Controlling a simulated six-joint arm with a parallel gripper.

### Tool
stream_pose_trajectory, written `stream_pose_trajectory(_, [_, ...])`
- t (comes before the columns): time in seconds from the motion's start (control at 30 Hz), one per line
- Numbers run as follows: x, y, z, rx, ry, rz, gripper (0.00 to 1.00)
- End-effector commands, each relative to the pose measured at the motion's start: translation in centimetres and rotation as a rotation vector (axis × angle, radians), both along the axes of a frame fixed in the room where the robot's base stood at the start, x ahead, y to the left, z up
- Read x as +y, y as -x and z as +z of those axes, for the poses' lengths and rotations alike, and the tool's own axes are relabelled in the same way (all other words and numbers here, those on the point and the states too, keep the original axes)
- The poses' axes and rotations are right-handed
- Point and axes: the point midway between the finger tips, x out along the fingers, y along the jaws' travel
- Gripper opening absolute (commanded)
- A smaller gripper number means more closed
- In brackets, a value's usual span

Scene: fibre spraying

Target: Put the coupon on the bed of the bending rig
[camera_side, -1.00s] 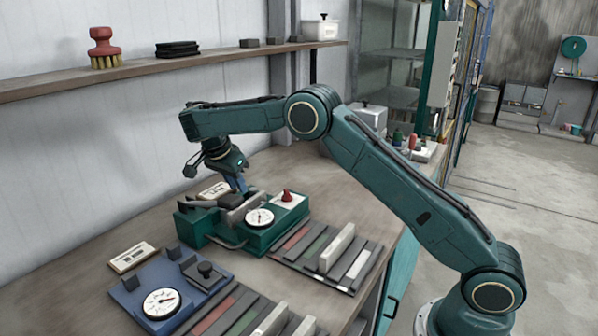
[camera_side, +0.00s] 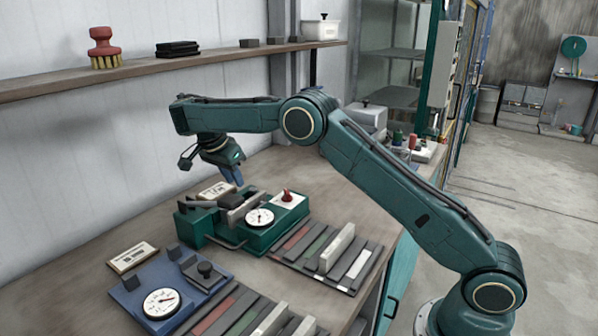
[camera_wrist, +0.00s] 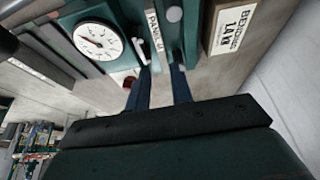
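The green bending rig (camera_side: 226,230) stands on the bench, with a round dial and a red knob on top. A grey plate-like piece, seemingly the coupon (camera_side: 243,209), lies across it behind the dial; its exact seating is hard to tell. My gripper (camera_side: 236,180) is above this piece, apart from it.
A rack of strips (camera_side: 352,270) with an upright pale block lies right of the rig. A blue rig with a dial (camera_side: 160,302) and another strip rack are in front. A label card (camera_side: 133,257) lies at left. A wall shelf (camera_side: 180,66) runs behind.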

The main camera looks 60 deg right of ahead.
Motion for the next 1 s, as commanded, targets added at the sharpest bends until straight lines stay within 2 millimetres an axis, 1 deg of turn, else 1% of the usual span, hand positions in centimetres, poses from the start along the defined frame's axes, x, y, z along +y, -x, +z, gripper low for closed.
stream_pose_trajectory(0.13, [0.0, 0.0, 0.1, -0.001, 0.000, 0.003, 0.22])
stream_pose_trajectory(0.27, [-0.2, 0.3, 0.9, -0.001, -0.001, 0.023, 0.22])
stream_pose_trajectory(0.37, [-0.4, 0.7, 2.1, -0.001, -0.002, 0.059, 0.22])
stream_pose_trajectory(0.47, [-0.6, 1.5, 3.9, 0.001, -0.004, 0.114, 0.22])
stream_pose_trajectory(0.57, [-0.9, 2.6, 5.9, 0.003, -0.007, 0.185, 0.22])
stream_pose_trajectory(0.7, [-1.2, 4.7, 8.7, 0.005, -0.008, 0.298, 0.22])
stream_pose_trajectory(0.77, [-1.3, 5.7, 9.8, 0.006, -0.009, 0.346, 0.22])
stream_pose_trajectory(1.0, [-1.4, 10.2, 13.6, 0.005, -0.007, 0.539, 0.22])
